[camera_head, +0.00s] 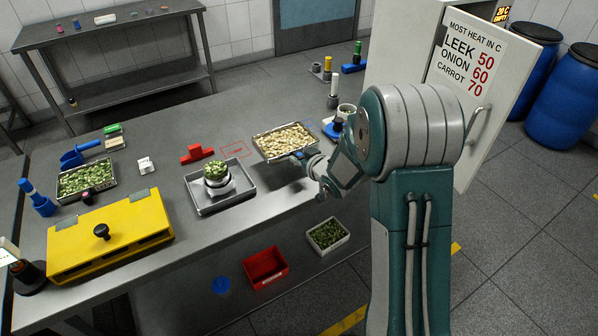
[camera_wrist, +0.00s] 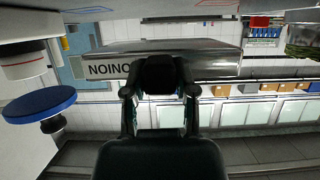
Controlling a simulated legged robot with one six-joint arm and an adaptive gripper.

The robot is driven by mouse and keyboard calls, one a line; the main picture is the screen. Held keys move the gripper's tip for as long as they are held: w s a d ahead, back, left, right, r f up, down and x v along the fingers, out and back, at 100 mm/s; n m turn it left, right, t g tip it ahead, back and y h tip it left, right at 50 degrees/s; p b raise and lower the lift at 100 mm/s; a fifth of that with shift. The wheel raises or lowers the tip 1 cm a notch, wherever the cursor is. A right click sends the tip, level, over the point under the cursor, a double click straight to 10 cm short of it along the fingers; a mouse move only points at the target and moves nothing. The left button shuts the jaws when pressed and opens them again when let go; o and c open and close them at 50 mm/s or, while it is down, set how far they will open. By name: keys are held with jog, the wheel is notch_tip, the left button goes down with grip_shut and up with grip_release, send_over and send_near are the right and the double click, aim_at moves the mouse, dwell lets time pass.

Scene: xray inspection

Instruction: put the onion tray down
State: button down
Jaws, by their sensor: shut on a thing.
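The onion tray (camera_head: 268,155) is a shallow metal tray full of pale chopped pieces, at the right part of the steel table in the head view. In the wrist view its wall with the lettering ONION, upside down, (camera_wrist: 195,66) fills the upper middle. My gripper (camera_head: 302,156) is shut on the near right side of the tray; in the wrist view my gripper (camera_wrist: 160,78) meets the labelled wall.
A red outline (camera_head: 234,150) lies left of the tray, a blue outline (camera_head: 313,124) behind it. A metal tray (camera_head: 206,208) with a bowl of green pieces (camera_head: 215,171) and a red block (camera_head: 197,153) stand left. The open labelled door (camera_head: 466,75) is behind my arm.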

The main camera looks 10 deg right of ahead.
notch_tip(320, 180, down, 6)
jog(key=shift+f, duration=0.15)
jog(key=shift+c, duration=2)
grip_release()
jog(key=v, duration=1.2)
jog(key=s+d+r+m+g+h, duration=0.25)
jog(key=s+r+h, duration=0.35)
jog(key=r, duration=0.7)
jog(key=s+a+r+g+y, duration=0.1)
jog(key=s+a+r+g, duration=0.1)
jog(key=s, duration=0.8)
jog(key=s+a+r+m+g, duration=0.1)
jog(key=s+a+r+g, duration=0.1)
jog(key=s, duration=0.8)
jog(key=shift+a+r+g+y, duration=0.35)
jog(key=shift+a+r+y, duration=0.05)
jog(key=shift+a+r, duration=0.55)
